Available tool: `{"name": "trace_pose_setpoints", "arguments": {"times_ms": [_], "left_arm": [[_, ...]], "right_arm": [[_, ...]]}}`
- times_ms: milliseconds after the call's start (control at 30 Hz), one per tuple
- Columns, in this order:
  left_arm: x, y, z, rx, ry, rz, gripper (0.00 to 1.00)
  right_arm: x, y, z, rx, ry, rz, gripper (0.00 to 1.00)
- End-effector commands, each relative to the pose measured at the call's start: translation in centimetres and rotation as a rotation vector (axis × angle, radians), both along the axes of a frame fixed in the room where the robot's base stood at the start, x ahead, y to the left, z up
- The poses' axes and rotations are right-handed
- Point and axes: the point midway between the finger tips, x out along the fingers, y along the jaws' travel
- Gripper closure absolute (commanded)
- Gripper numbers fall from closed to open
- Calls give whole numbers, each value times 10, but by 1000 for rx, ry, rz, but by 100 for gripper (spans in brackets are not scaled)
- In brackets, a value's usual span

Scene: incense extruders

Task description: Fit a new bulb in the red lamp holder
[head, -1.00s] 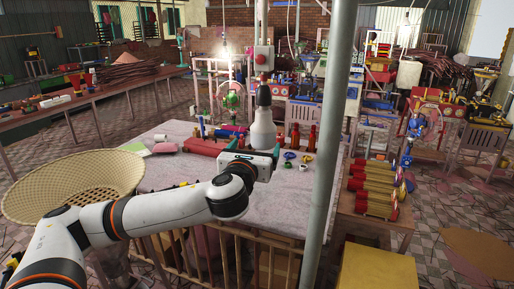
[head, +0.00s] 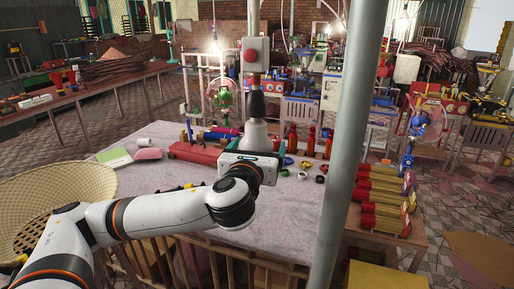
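My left gripper (head: 257,158) is in the middle of the head view, above the cloth-covered table. It looks shut on a pale grey bulb (head: 257,136), which stands upright with its dark narrow end (head: 256,104) up. Directly above in the picture is a grey box with a round red front (head: 255,55) on a vertical grey post; it appears to be the red lamp holder. The bulb's dark end lines up under this box, but I cannot tell whether they touch. The fingertips are partly hidden by the gripper body. My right gripper is not in view.
A thick grey pole (head: 345,150) rises close to the right of my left gripper. The table (head: 190,205) carries red extruder parts and small coloured rings. A woven basket (head: 95,180) stands at the left. Lit bulbs (head: 218,46) hang further back.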

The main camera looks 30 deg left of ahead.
Motion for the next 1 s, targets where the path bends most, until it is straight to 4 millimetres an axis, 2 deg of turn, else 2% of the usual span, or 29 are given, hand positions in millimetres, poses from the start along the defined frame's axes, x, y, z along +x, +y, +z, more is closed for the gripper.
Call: {"name": "trace_pose_setpoints", "arguments": {"times_ms": [200, 500, 1000], "left_arm": [[0, 0, 0, 0, 0, -1, 11], [0, 0, 0, 0, 0, 0, 60], [0, 1, 0, -1, 0, 79, 61]], "right_arm": [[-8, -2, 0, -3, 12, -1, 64], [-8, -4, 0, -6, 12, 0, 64], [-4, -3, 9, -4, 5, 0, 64]]}}
